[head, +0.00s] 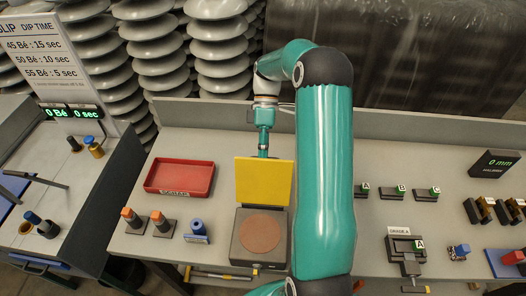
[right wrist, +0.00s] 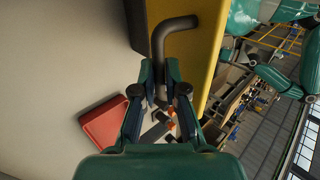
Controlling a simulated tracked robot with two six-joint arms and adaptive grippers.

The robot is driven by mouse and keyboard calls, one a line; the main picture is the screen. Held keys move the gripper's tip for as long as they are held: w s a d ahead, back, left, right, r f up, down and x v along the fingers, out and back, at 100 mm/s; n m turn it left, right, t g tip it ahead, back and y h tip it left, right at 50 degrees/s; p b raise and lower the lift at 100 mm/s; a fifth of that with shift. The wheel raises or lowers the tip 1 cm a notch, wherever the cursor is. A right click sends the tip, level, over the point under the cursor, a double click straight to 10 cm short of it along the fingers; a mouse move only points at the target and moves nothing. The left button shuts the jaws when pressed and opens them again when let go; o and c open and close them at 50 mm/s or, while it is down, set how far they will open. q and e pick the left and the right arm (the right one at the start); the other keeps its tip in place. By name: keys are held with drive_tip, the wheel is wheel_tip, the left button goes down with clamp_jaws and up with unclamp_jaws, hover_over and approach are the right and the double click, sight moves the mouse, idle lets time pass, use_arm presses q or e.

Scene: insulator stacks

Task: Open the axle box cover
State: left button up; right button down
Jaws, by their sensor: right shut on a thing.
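The axle box (head: 236,262) is a dark box on the bench, its top open and a round brown disc (head: 260,232) showing inside. Its yellow cover (head: 263,180) stands raised, about upright, along the box's back edge. My right gripper (right wrist: 159,97) is shut on the dark bent handle (right wrist: 170,30) of the cover, with a finger on each side of it. In the head view, the gripper is behind the cover and its fingertips are hidden. The cover's yellow side (right wrist: 202,50) also shows in the right wrist view. My left gripper is not in view.
A red tray (head: 180,178) lies left of the cover. Several orange-topped and blue pieces (head: 197,229) stand left of the box. Blocks marked A, B and C (head: 400,192) are right of my arm. The bench between tray and box is clear.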

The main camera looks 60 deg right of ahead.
drive_tip(key=c, duration=1.2)
unclamp_jaws()
drive_tip(key=shift+s, duration=0.1)
drive_tip(key=v, duration=0.7)
drive_tip(key=shift+d+r, duration=0.1)
drive_tip(key=shift+d, duration=0.05)
